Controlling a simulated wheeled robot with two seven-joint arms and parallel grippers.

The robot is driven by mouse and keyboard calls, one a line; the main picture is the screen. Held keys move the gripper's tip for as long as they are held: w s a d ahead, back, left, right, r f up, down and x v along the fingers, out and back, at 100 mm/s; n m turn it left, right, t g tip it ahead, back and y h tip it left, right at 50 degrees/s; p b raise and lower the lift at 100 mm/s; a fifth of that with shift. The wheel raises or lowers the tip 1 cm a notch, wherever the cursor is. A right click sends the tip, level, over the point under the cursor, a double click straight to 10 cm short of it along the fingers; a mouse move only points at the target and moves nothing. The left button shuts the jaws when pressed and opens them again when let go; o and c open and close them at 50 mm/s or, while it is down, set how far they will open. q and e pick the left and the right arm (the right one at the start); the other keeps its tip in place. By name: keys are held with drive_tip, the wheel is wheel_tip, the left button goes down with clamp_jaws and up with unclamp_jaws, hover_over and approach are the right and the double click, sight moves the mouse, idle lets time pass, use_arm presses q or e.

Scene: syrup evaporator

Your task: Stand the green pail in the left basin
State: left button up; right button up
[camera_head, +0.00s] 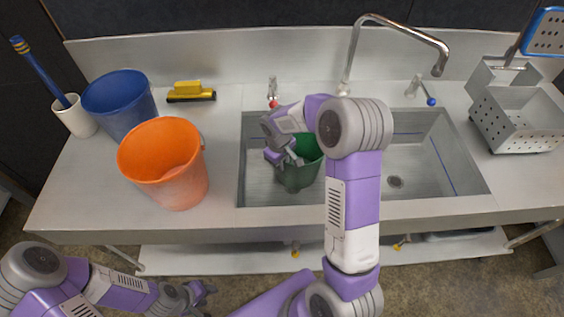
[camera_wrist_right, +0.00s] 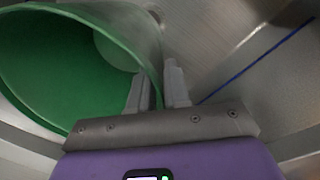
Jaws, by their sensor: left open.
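The green pail (camera_head: 298,176) is inside the left basin (camera_head: 258,185) of the sink, roughly upright, toward the basin's right part. I cannot tell whether its base rests on the basin floor. My right gripper (camera_head: 284,157) reaches down to the pail's rim. In the right wrist view, the fingers of the right gripper (camera_wrist_right: 158,88) close on the wall of the green pail (camera_wrist_right: 70,70), one finger inside and one outside. My right arm hides part of the sink's middle. My left gripper (camera_head: 203,293) is open and empty, low in front of the counter.
An orange bucket (camera_head: 165,175) and a blue bucket (camera_head: 118,103) stand on the counter at left, beside a white cup with a brush (camera_head: 75,117). A yellow-black brush (camera_head: 190,92) lies behind. The tap (camera_head: 352,50) arches over the sink. A perforated metal basket (camera_head: 518,125) stands at right.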

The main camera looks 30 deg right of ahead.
drive_tip(key=shift+o, duration=1.2)
drive_tip(key=shift+r, duration=0.15)
wheel_tip(320, 180, up, 12)
drive_tip(key=a+p, duration=0.1)
drive_tip(key=p, duration=0.2)
drive_tip(key=shift+s, duration=0.2)
